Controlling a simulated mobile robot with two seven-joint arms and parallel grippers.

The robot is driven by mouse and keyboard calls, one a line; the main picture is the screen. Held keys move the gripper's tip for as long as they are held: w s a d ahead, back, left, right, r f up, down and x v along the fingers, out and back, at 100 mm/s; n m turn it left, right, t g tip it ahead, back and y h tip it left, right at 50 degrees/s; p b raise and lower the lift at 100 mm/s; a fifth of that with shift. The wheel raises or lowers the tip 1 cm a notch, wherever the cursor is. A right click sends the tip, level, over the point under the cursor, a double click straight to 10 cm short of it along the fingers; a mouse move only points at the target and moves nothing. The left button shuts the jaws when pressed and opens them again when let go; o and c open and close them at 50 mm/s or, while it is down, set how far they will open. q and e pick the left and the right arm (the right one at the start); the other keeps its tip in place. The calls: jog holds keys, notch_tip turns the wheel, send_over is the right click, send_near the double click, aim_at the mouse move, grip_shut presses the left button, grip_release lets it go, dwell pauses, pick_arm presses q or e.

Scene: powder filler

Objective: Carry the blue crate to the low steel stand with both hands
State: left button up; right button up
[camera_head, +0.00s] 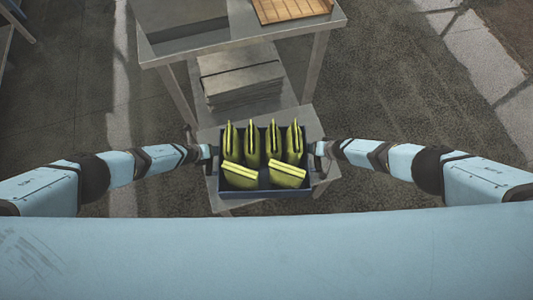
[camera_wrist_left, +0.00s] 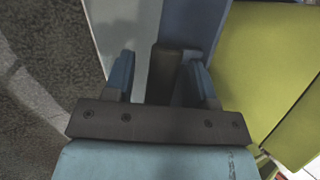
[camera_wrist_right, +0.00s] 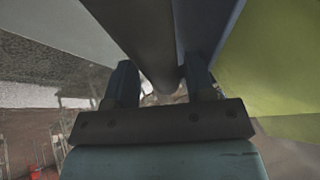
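The blue crate (camera_head: 265,193) holds several yellow-green packs (camera_head: 251,172), some standing and two lying at the near side. In the head view it is over the low steel stand (camera_head: 306,122), whose grey top shows around it; it looks to rest there, though its underside is hidden. My left gripper (camera_head: 208,155) is at the crate's left side. In the left wrist view its fingers (camera_wrist_left: 163,82) are apart, with a dark handle bar (camera_wrist_left: 165,68) between them and gaps beside it. My right gripper (camera_head: 319,152) is at the right side, its fingers (camera_wrist_right: 163,85) likewise apart around a dark bar (camera_wrist_right: 145,35).
A taller steel table (camera_head: 240,32) stands just beyond, carrying a grey box (camera_head: 180,15) and a wooden slatted board (camera_head: 290,8). A stack of grey flat pieces (camera_head: 240,82) sits beneath it. The floor to both sides is open.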

pick_arm(q)
jog(key=shift+d+r, duration=0.1)
jog(key=shift+d, duration=0.15)
pick_arm(e)
jog(key=shift+s+a, duration=0.1)
jog(key=shift+a, duration=0.25)
pick_arm(q)
jog(key=shift+r, duration=0.1)
jog(key=shift+a+r, duration=0.15)
jog(key=shift+r, duration=0.35)
pick_arm(e)
jog(key=shift+a, duration=0.1)
jog(key=shift+r, duration=0.1)
jog(key=shift+d+r, duration=0.45)
jog(key=shift+r, duration=0.2)
pick_arm(q)
jog(key=v, duration=0.7)
jog(key=shift+s+a+f, duration=0.2)
jog(key=shift+a+f, duration=0.05)
pick_arm(e)
jog(key=v, duration=1)
jog(key=shift+s+d, duration=0.15)
jog(key=shift+s, duration=0.25)
